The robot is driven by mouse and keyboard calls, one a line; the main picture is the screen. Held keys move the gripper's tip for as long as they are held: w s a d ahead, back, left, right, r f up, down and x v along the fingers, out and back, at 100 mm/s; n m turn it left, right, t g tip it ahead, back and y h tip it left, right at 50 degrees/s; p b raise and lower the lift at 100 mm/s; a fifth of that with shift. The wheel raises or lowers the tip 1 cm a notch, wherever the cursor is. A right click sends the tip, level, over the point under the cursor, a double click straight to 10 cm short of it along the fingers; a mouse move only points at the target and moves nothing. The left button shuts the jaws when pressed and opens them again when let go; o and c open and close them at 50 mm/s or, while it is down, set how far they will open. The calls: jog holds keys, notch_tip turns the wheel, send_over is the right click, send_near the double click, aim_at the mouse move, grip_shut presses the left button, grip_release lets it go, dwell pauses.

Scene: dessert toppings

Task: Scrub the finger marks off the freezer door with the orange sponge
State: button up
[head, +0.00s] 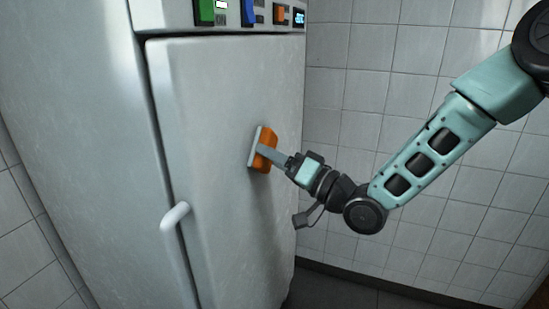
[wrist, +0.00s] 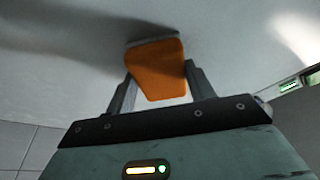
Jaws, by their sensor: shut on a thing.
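The freezer door (head: 220,100) is a tall pale panel on the front of the freezer, with a white handle (head: 174,214) low on its left side. The orange sponge (head: 264,150) has a pale layer on its door side and appears to be against the door's right half. It also shows in the wrist view (wrist: 157,72) between the two fingers. My gripper (head: 268,154) is shut on the sponge. I cannot make out clear finger marks on the door; faint streaks and shadow show in the wrist view.
A control strip with a green switch (head: 205,12), a blue switch (head: 248,12) and an orange switch (head: 281,14) runs above the door. A white tiled wall (head: 345,90) stands to the right, behind my arm. Dark floor (head: 350,290) shows below.

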jog(key=w+d, duration=0.2)
jog(key=w, duration=0.5)
jog(key=shift+w+d+r+p, duration=0.15)
jog(key=shift+d+r+p, duration=0.15)
jog(key=shift+d+r, duration=0.1)
dwell(0.4)
jog(key=s+d, duration=0.2)
jog(key=d, duration=0.3)
jog(key=shift+d+p, duration=0.35)
jog(key=shift+p, duration=0.1)
jog(key=shift+s+d, duration=0.3)
jog(key=shift+d, duration=0.4)
jog(key=shift+s+d, duration=0.25)
jog(key=shift+d, duration=0.45)
